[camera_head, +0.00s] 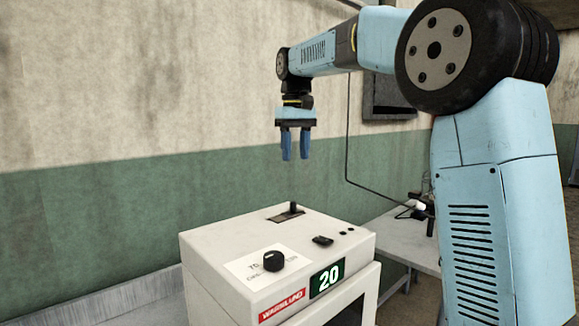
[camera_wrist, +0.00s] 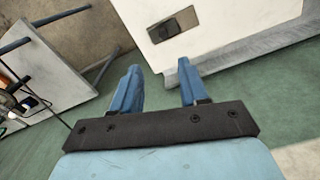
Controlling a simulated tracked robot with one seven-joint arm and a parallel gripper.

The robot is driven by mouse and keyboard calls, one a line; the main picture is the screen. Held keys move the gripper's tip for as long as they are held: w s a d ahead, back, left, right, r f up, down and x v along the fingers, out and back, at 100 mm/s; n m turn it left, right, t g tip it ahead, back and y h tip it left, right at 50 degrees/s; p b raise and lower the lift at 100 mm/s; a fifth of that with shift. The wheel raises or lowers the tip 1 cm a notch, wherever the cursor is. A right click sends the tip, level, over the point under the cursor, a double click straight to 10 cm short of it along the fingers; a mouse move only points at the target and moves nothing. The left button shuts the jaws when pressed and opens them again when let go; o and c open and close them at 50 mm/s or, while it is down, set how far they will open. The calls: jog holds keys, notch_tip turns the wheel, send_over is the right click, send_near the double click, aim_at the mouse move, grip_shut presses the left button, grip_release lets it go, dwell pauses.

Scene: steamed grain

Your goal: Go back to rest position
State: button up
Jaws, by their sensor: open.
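My gripper (camera_head: 295,146) has two blue fingers pointing down. It hangs in the air above the white machine (camera_head: 225,247), touching nothing. In the wrist view the gripper (camera_wrist: 157,88) shows its two fingers apart with nothing between them. The machine carries a black lever (camera_head: 293,208) in a slot on its top, below the gripper. It also has a round black knob (camera_head: 273,261) and a green display reading 20 (camera_head: 327,278). In the wrist view the machine's white top (camera_wrist: 220,25) is at the upper right, with the dark slot on it.
A grey table (camera_head: 400,237) with small items stands behind the machine at the right. A grey ledge (camera_head: 110,303) runs along the wall at the left. A dark cable (camera_head: 347,150) hangs down the green and beige wall. The air around my gripper is clear.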

jog(key=s+d+f+m+t, duration=0.2)
jog(key=s+d+f+t, duration=0.1)
jog(key=s+d, duration=1)
jog(key=s+d+f+m+t, duration=0.1)
jog(key=s+d+f, duration=0.1)
jog(key=s+f, duration=0.4)
jog(key=s+d+f+m+t, duration=0.1)
jog(key=s+d+f, duration=0.1)
jog(key=s+f, duration=0.5)
jog(key=s, duration=0.5)
jog(key=shift+d+m+t, duration=0.2)
jog(key=shift+m+t, duration=0.1)
dwell(0.8)
